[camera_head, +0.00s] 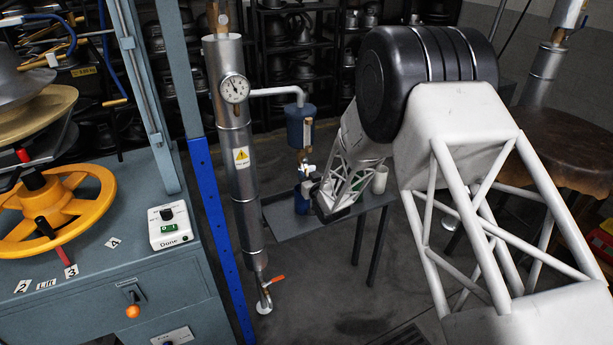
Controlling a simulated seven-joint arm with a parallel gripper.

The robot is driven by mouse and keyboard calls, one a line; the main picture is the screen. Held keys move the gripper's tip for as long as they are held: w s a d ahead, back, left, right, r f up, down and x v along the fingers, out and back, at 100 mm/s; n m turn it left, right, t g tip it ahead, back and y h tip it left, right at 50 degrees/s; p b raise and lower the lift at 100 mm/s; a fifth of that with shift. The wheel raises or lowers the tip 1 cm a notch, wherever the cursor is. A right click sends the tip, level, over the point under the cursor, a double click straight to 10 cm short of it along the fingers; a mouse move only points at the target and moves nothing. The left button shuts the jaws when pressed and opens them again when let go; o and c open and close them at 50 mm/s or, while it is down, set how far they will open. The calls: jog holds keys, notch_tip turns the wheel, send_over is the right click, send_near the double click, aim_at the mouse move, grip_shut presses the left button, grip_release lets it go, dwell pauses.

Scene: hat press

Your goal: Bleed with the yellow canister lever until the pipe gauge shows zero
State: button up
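The pipe gauge (235,88) is a round white dial on the tall silver pipe (240,160). Its dark needle appears to point up and slightly left; the numbers are too small to read. A pale side pipe (278,91) runs from near the gauge to a blue canister (300,126). Brass-coloured fittings (303,156) sit below it, above a second blue part (301,200) at the small grey table. I cannot clearly make out a yellow lever there. My gripper (319,201) is beside these fittings, right of them; its fingers are too small and dark to judge, and contact is unclear.
An orange-red handled valve (273,281) is at the pipe's foot. A blue post (220,240) stands left of the pipe. The press bench with a yellow handwheel (55,212) fills the left. The grey table (285,234) holds a pale cup (380,179).

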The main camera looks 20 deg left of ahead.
jog(key=o, duration=0.3)
jog(key=shift+s, duration=0.1)
jog(key=shift+v, duration=3.85)
jog(key=shift+d+r, duration=0.1)
jog(key=shift+r, duration=0.05)
